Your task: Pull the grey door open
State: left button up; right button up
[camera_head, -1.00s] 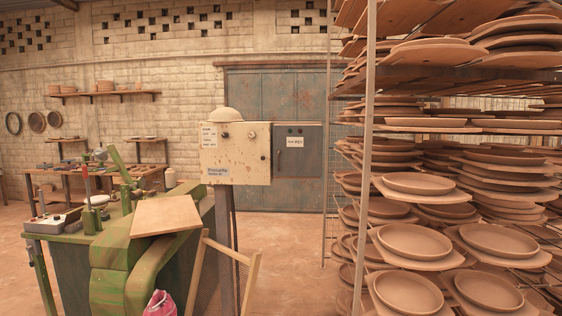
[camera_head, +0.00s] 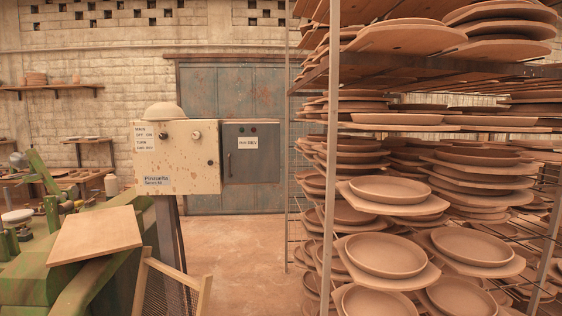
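A dark grey door (camera_head: 265,170) with a vertical black handle (camera_head: 229,165) near its left edge is on the right side of a control box. It looks shut. A white label and two small round buttons or lamps are on its upper part. The cream, rust-spotted box (camera_head: 180,177) beside it has knobs, labels and a pale dome on top. A large blue-grey double door (camera_head: 215,88) is in the wall behind and also looks shut. Neither of my grippers is in view.
A tall rack (camera_head: 331,200) loaded with clay plates on boards fills the right side. A green machine (camera_head: 35,270) with a wooden board (camera_head: 95,235) stands at lower left. A wooden frame (camera_head: 174,282) leans below the box. Bare floor (camera_head: 235,255) lies between box and rack.

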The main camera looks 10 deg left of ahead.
aim_at(252, 151)
jog(key=z, duration=0.1)
jog(key=i, duration=1.6)
jog(key=u, duration=0.65)
